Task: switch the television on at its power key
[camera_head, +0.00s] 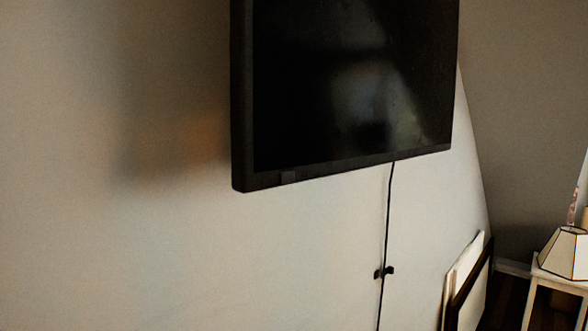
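The television (243,100) is a flat black set on the pale wall, seen at an angle, with its top cut off by the picture's edge. Its screen (350,90) is dark and shows only dim reflections. My gripper is not in view.
A black cable (388,220) hangs from the television down the wall, past small dark knobs (384,272). Framed panels (467,285) lean at the lower right. A lamp (565,253) stands on a small pale table (540,274) at the right edge. The wall left of the television is bare.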

